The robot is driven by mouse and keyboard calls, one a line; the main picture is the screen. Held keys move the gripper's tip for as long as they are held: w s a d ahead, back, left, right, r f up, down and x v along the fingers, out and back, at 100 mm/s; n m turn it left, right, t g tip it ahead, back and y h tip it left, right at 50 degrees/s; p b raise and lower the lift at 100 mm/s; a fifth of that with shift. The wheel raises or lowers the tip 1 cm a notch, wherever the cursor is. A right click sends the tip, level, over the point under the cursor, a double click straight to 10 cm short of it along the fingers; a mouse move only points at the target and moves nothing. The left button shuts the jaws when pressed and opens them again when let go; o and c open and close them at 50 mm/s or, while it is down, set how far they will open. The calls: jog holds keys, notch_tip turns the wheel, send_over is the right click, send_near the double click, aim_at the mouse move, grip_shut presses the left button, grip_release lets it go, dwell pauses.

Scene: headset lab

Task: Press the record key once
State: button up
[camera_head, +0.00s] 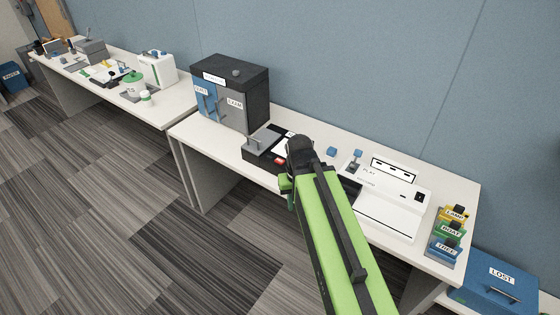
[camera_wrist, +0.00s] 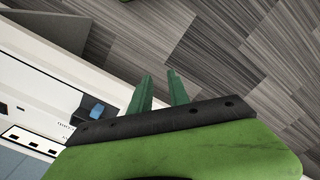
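A white console (camera_head: 390,208) stands on the right-hand table, with the word PLAY and a second small label on its top. A dark panel (camera_head: 351,187) at its left edge is partly covered by my arm. I cannot confirm which part is the record key. My gripper (camera_head: 286,190) is left of the console, near the table's front edge. In the wrist view, its green fingers (camera_wrist: 160,76) are apart and empty, pointing over the carpet, clear of the blue piece.
A black tray-like unit (camera_head: 262,146) and a dark cabinet (camera_head: 231,90) stand left of my arm. A small blue block (camera_head: 332,151) and a lever (camera_head: 355,160) are behind it. Coloured labelled blocks (camera_head: 450,232) stand at the right. Carpet is clear in front.

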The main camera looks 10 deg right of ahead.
grip_shut()
dwell(1.3)
